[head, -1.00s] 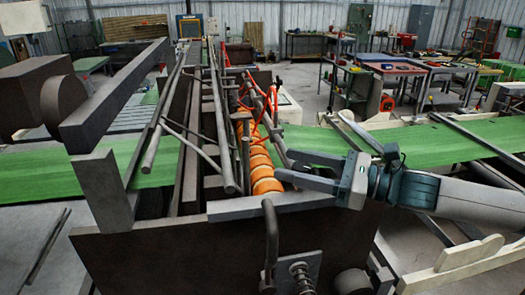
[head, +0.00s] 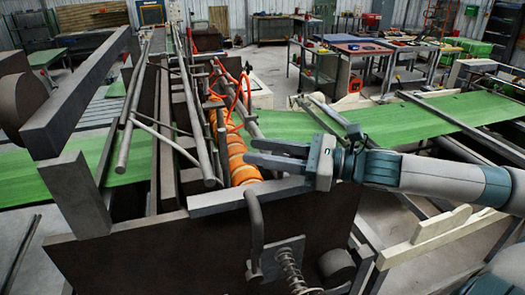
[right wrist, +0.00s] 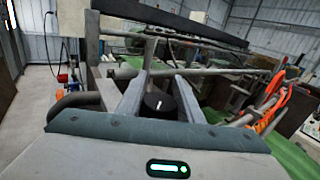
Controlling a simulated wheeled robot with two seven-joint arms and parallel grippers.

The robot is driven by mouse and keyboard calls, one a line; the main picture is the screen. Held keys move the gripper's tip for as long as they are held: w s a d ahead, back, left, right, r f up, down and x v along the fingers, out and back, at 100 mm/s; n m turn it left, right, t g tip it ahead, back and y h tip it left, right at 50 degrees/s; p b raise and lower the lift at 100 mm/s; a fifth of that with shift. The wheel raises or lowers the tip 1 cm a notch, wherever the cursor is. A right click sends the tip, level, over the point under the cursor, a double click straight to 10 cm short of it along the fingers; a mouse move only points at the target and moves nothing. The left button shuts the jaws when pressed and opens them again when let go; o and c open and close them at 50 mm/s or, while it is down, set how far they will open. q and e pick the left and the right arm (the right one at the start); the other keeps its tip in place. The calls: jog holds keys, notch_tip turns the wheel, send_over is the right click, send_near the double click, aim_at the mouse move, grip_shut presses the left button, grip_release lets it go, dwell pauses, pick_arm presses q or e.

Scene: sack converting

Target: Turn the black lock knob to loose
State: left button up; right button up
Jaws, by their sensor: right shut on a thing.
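The black lock knob (right wrist: 158,103) shows in the right wrist view as a round black cap with a white line on its face, pointing roughly up and slightly right. My right gripper (right wrist: 160,86) has its two grey fingers on either side of the knob and is shut on it. In the head view my right gripper (head: 248,151) reaches in from the right, above the front end of the machine (head: 200,240), beside the orange rollers (head: 243,172). The knob cannot be made out in the head view. My left gripper is not in view.
A grey bar (head: 275,190) runs along the machine's front edge just below the right gripper. A bent handle (head: 256,230) and a spring (head: 291,268) stand in front. Long rods (head: 195,100) lie left of the rollers. A green belt (head: 455,115) stretches to the right.

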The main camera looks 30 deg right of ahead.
jog(key=shift+n+g+y+b, duration=0.3)
jog(key=shift+n+y+b, duration=0.05)
jog(key=shift+n+y, duration=0.05)
